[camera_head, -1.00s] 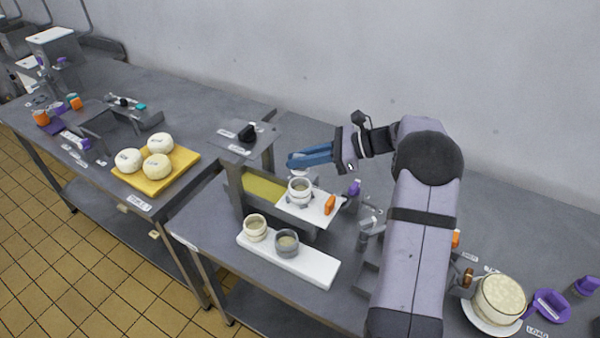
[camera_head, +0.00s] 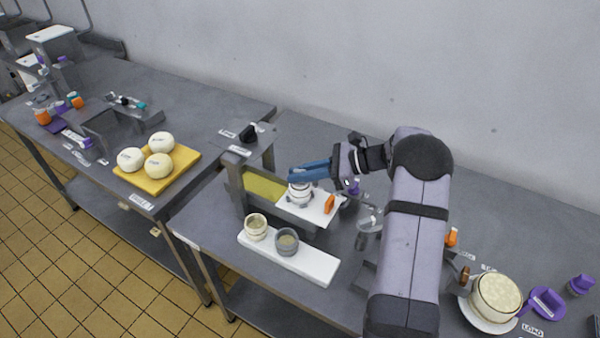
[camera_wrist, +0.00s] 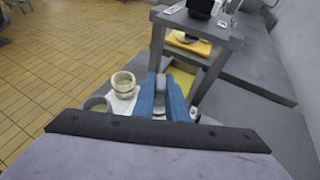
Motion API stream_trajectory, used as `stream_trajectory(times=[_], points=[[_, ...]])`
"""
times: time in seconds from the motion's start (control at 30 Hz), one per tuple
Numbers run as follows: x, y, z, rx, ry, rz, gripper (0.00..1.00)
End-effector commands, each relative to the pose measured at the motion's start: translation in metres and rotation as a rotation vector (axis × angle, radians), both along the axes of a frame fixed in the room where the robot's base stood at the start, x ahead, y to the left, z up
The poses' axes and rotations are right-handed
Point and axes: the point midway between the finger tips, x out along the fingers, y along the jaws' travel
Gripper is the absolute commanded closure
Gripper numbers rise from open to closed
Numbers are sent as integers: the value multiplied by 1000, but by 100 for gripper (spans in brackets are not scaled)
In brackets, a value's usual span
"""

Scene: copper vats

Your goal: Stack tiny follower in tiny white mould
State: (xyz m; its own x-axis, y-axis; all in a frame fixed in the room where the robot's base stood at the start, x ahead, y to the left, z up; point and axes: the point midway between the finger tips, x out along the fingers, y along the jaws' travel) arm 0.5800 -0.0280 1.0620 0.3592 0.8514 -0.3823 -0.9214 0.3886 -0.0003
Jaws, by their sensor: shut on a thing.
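My gripper (camera_head: 296,174), with blue fingers, is directly above the tiny white mould (camera_head: 299,195), low over its top. The mould is a small pale cup standing upright on a white board over the trough. In the wrist view, the blue fingers are closed around a small grey piece (camera_wrist: 161,86), which I take to be the tiny follower. The fingers hide most of it, and they cover the mould's rim in the head view. I cannot tell whether the follower touches the mould or is inside it.
Two small cups, one cream (camera_head: 256,227) and one grey (camera_head: 287,243), stand on a white slab (camera_head: 315,268) in front. An orange piece (camera_head: 329,204) is right of the mould. A metal stand (camera_head: 240,140) rises behind left. A large cheese (camera_head: 497,297) sits at right.

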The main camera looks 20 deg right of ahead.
Motion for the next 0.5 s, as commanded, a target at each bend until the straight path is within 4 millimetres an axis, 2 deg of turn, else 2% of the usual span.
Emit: stream_trajectory(times=[0.5], points=[[0, 0, -12, 0, -1, 0, 100]])
